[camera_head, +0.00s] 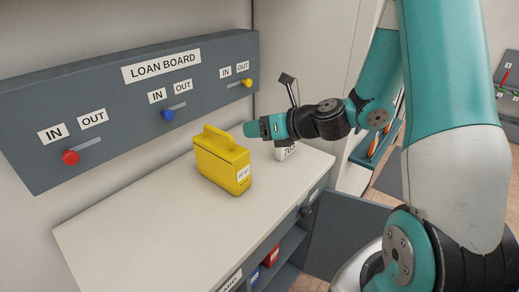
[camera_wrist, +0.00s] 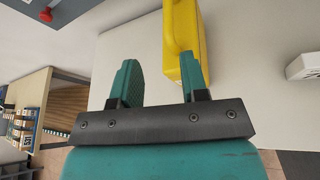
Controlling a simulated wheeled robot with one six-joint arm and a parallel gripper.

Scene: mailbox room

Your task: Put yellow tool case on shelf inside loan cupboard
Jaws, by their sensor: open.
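The yellow tool case (camera_head: 222,168) stands upright on the pale counter top, with its handle on top and a white label on its side. My gripper (camera_head: 250,129) is open and empty, just right of the handle in the head view. In the wrist view the case (camera_wrist: 180,35) shows beyond and partly behind the right finger of my gripper (camera_wrist: 160,80); I cannot tell whether they touch. The loan cupboard (camera_head: 285,248) appears to be the grey unit under the counter. Its grey door (camera_head: 343,232) stands open. Its shelves are only partly visible.
A red case (camera_head: 271,255) and a blue item (camera_head: 254,277) sit inside the cupboard. The loan board (camera_head: 130,105) hangs behind the counter; its yellow knob (camera_head: 247,83) is under OUT. A white numbered object (camera_head: 287,152) stands behind my gripper. The counter's left part is clear.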

